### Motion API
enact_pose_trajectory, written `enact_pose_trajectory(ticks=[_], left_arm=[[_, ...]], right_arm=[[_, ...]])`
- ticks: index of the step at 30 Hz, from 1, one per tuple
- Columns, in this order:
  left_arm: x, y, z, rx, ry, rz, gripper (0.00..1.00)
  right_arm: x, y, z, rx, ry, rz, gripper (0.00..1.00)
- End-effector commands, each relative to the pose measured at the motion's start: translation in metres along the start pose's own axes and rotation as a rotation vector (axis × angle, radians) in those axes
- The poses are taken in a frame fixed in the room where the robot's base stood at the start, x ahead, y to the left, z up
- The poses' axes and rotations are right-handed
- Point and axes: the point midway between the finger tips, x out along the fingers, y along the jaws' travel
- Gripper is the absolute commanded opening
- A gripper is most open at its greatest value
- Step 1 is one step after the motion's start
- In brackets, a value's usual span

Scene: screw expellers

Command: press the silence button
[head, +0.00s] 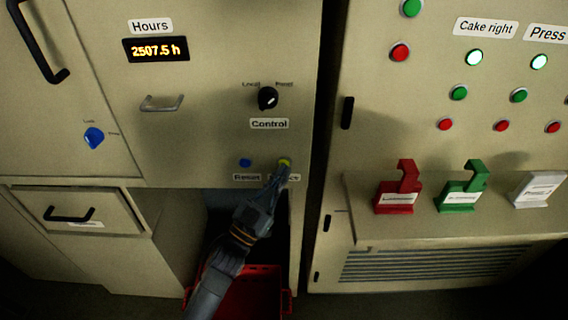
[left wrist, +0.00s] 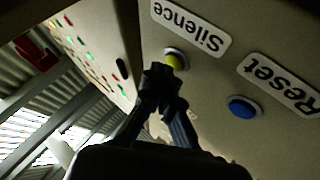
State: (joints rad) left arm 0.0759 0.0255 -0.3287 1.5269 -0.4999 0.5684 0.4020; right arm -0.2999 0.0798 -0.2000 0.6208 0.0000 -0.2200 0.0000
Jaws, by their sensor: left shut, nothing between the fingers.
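The silence button (head: 285,162) is a small yellow button low on the left cabinet's front, under the Control knob. In the left wrist view the yellow button (left wrist: 176,60) shows just beyond my fingertips, beside the upside-down Silence label (left wrist: 187,25). My left gripper (head: 283,172) is shut and empty, its fingertips at the lower edge of the button. It also shows in the left wrist view (left wrist: 160,80), partly covering the button. I cannot tell whether the tips touch it. My right gripper is not in view.
A blue reset button (head: 245,162) sits just left of the silence button. The black control knob (head: 267,98) is above. A red crate (head: 262,292) stands below in the recess. A second cabinet with a ledge holding red (head: 397,190) and green (head: 462,190) holders is to the right.

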Motion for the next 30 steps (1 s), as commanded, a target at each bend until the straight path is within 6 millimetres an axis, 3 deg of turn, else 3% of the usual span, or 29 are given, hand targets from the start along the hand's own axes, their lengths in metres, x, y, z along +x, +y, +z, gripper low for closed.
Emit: enact_pose_trajectory(ticks=[30], left_arm=[[0.0064, -0.0049, 0.0049, 0.0, 0.0, -0.001, 0.0]], right_arm=[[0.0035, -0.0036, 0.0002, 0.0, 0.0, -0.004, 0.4]])
